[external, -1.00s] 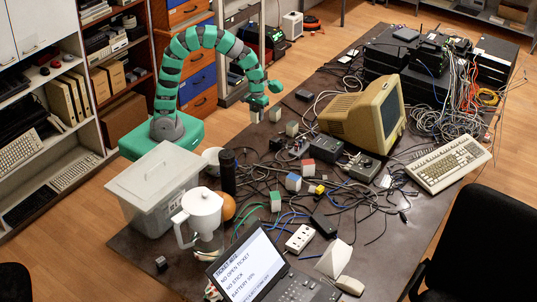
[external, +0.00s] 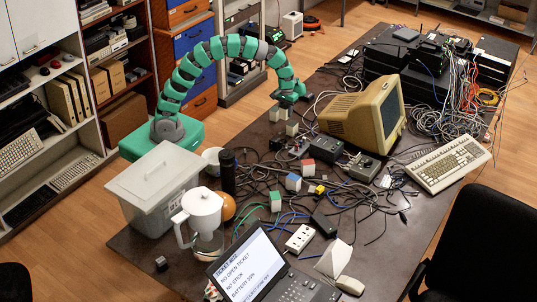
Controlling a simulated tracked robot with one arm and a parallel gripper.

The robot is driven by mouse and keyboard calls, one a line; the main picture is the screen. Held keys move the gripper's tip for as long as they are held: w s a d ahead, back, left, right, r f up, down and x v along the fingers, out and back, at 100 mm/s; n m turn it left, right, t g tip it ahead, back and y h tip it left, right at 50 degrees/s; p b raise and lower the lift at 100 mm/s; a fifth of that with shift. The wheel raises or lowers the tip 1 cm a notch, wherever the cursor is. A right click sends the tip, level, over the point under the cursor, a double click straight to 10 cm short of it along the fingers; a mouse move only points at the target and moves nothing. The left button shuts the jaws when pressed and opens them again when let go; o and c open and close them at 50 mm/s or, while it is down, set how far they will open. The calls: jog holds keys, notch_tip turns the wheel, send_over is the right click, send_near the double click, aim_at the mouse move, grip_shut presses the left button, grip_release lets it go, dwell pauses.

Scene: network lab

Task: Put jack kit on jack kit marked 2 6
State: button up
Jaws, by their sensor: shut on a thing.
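My gripper (external: 287,101) points down over the far-left side of the table. It is shut on a small pale block, a jack kit (external: 284,112), which shows below the fingers. A similar pale jack kit (external: 273,115) is close to its left. Another pale jack kit (external: 291,129) stands on the table just below it in the picture. Jack kits with a red face (external: 308,168), a blue face (external: 293,182) and a green face (external: 275,202) stand among the cables. The markings are too small to read. I cannot tell the held kit's exact height.
A beige monitor (external: 360,112) stands to the right of my gripper. Dark boxes and tangled cables (external: 345,198) cover the middle of the table. A grey lidded bin (external: 160,200), white jug (external: 203,212) and laptop (external: 250,268) are at the near left.

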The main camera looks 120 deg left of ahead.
aim_at(292, 123)
jog(key=shift+w+a+f, duration=0.15)
jog(key=shift+w+a, duration=0.85)
jog(key=shift+w, duration=0.2)
jog(key=shift+w+a+f, duration=0.15)
jog(key=shift+w, duration=0.05)
jog(key=shift+f+b, duration=0.5)
jog(key=shift+f, duration=1.15)
jog(key=shift+f, duration=0.1)
jog(key=o, duration=1)
jog(key=shift+o, duration=0.2)
notch_tip(292, 123, up, 12)
jog(key=p, duration=0.1)
